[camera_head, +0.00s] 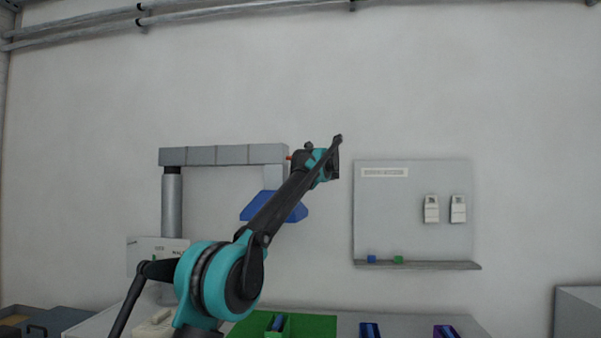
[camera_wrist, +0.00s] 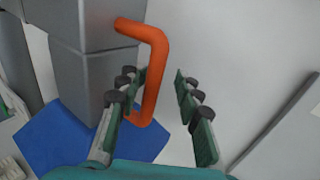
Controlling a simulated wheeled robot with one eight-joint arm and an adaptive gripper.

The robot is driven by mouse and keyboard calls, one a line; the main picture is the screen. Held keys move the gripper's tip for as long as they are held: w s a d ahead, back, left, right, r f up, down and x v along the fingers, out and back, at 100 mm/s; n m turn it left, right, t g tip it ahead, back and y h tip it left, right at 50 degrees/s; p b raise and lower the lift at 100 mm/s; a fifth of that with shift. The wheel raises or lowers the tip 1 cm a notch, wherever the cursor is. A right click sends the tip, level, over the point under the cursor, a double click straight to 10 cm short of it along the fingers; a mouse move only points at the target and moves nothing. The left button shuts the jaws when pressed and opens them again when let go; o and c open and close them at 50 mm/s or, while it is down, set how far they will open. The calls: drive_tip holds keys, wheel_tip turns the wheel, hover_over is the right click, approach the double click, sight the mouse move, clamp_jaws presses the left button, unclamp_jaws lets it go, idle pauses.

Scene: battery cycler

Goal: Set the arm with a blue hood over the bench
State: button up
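The grey extraction arm (camera_head: 222,155) is a jointed horizontal beam on an upright grey post (camera_head: 172,208). A blue hood (camera_head: 256,204) hangs under its right end; my arm partly covers it. The hood also shows in the wrist view (camera_wrist: 42,140), below the grey duct. An orange bent handle (camera_wrist: 157,68) sticks out from the beam's end. My gripper (camera_wrist: 158,82) is open, with one finger on each side of the handle's long bar; I cannot tell if either touches it. In the head view my gripper (camera_head: 322,163) is at the beam's right end.
The grey bench (camera_head: 415,322) lies below, with a green mat (camera_head: 318,325) and small blue and purple holders. A wall panel (camera_head: 395,215) with a shelf stands to the right. The wall space above the beam is clear.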

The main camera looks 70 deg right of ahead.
drive_tip(key=shift+a, duration=0.15)
drive_tip(key=v, duration=1.1)
drive_tip(key=shift+s+a, duration=0.2)
drive_tip(key=shift+s, duration=0.2)
